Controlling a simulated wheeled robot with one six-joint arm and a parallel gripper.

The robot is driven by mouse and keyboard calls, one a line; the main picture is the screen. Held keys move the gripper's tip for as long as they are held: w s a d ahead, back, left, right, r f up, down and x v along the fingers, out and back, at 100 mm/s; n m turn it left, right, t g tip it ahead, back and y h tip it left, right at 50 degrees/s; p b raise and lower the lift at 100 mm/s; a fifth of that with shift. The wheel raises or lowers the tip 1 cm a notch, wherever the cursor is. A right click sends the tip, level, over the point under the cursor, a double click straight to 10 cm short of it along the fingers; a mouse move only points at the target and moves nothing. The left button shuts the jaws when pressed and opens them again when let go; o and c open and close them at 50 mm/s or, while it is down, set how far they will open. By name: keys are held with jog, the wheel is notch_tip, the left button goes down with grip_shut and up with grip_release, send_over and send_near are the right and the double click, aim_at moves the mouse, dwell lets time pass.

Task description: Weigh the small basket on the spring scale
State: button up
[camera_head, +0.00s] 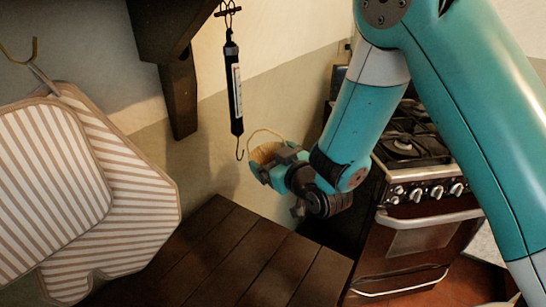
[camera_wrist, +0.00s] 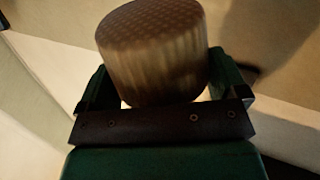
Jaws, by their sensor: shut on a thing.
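The small basket (camera_head: 266,151) is tan with a thin arched handle, held in the air to the right of the scale's hook. My gripper (camera_head: 268,170) is shut on it and hides much of its lower part. In the wrist view the basket (camera_wrist: 155,50) shows as a brown woven round body between the two fingers of my gripper (camera_wrist: 158,75). The spring scale (camera_head: 234,90) is a black tube with a white graduated face, hanging upright from the shelf. Its hook (camera_head: 240,152) at the bottom is empty and apart from the basket's handle.
The dark wooden shelf and bracket (camera_head: 178,85) are above left. A dark slatted table (camera_head: 225,262) is below. Striped oven mitts or pads (camera_head: 120,195) hang at left from a wall hook (camera_head: 35,50). A stove (camera_head: 420,200) stands at right behind my arm.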

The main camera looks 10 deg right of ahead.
jog(key=shift+s+a+p, duration=0.15)
jog(key=shift+a+p, duration=0.15)
jog(key=shift+w+d, duration=0.2)
jog(key=shift+d, duration=0.15)
jog(key=shift+c, duration=0.8)
jog(key=shift+s+a+r+p, duration=0.2)
jog(key=shift+a+p, duration=0.05)
jog(key=shift+p, duration=1)
jog(key=shift+s, duration=0.1)
jog(key=s+a+p, duration=0.3)
jog(key=p, duration=0.5)
jog(key=shift+s+a+f, duration=0.15)
jog(key=shift+s+a, duration=0.2)
